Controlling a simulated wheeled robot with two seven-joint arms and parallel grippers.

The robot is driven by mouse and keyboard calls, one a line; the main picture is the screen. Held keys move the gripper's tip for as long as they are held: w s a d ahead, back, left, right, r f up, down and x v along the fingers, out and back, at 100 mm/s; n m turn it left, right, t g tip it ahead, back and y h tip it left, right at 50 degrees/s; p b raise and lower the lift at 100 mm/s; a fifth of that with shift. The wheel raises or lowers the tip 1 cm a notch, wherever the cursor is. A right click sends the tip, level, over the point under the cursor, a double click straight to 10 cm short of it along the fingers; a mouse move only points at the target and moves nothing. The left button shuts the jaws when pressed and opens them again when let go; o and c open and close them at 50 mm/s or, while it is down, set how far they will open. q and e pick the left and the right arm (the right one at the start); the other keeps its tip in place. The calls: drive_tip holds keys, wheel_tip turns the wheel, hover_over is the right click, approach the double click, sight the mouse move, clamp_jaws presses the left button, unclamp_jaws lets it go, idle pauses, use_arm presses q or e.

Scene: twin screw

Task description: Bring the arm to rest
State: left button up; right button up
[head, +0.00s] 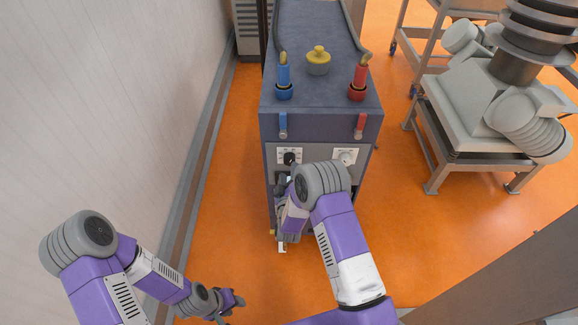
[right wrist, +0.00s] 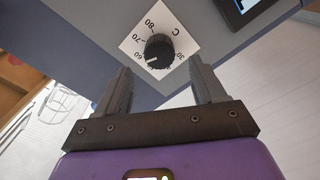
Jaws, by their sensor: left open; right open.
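The machine (head: 318,124) is a dark blue cabinet with two dials on its front. The left black dial (head: 290,158) has a white scale plate; in the right wrist view this knob (right wrist: 159,52) shows temperature marks and a C. My right gripper (right wrist: 160,82) is open, its two fingers apart on either side below the knob, with nothing between them. In the head view my right arm (head: 335,225) partly hides the cabinet's lower front. My left gripper (head: 230,306) is open and empty, low over the orange floor, left of the cabinet.
A blue-handled part (head: 284,78), a red-handled part (head: 359,80) and a yellow-knobbed piece (head: 318,60) sit on the cabinet top. A pale wall (head: 120,110) runs along the left. A grey machine on a stand (head: 490,120) is at right. Orange floor between is clear.

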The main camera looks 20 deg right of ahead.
drive_tip(key=shift+v, duration=1.25)
